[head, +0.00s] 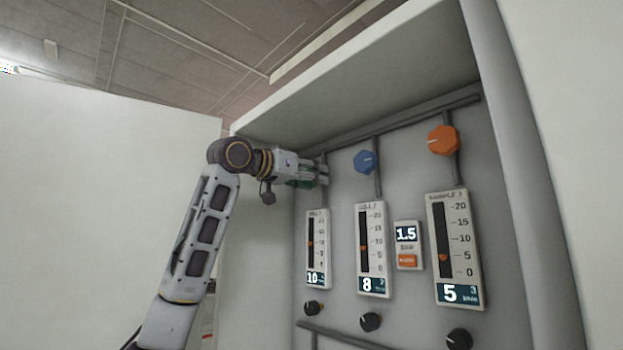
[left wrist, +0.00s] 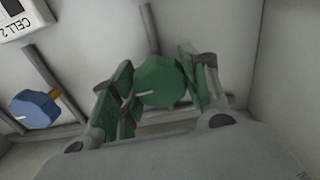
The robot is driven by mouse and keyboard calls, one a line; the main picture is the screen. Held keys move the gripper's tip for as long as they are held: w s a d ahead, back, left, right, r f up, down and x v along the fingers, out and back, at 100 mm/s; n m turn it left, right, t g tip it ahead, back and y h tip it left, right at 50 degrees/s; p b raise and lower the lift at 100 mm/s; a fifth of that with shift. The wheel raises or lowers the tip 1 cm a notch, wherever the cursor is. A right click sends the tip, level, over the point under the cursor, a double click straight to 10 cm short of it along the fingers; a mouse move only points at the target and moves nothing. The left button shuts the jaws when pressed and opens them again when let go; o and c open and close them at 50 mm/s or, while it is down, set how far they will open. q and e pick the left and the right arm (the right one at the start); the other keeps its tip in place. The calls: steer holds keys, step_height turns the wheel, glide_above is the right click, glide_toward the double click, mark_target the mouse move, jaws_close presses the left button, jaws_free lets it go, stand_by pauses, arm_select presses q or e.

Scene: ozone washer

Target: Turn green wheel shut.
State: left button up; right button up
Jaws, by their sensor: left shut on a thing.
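The green wheel (left wrist: 160,82) is a faceted knob with a pale pointer line, on a grey pipe at the back panel. In the left wrist view it sits between the two green-padded fingers of my left gripper (left wrist: 158,88), which is shut on it. In the head view my left gripper (head: 318,174) reaches the panel at the upper left of the cabinet and mostly hides the wheel. My right gripper is in neither view.
To the right are a blue wheel (head: 365,161) and an orange wheel (head: 443,140) on pipes. Below hang flow gauges reading 10 (head: 318,250), 8 (head: 371,250) and 5 (head: 455,250), a 1.5 display (head: 407,246) and black knobs (head: 370,322). The cabinet's side wall (left wrist: 288,95) is close to my left gripper.

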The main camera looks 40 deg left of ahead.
arm_select(q)
steer(key=n, duration=0.5)
steer(key=shift+b, duration=0.35)
steer(key=n, duration=0.4)
steer(key=shift+d+n+b, duration=0.1)
steer(key=shift+n+b, duration=0.2)
steer(key=shift+b, duration=0.1)
steer(key=n+b, duration=0.1)
steer(key=n, duration=0.3)
steer(key=n+b, duration=0.1)
steer(key=n, duration=0.4)
steer(key=shift+f, duration=0.1)
steer(key=n+b, duration=0.1)
steer(key=n, duration=0.3)
steer(key=shift+n, duration=0.3)
steer(key=n+b, duration=0.1)
steer(key=n, duration=0.7)
steer(key=shift+n+p, duration=0.3)
steer(key=shift+n, duration=1.8)
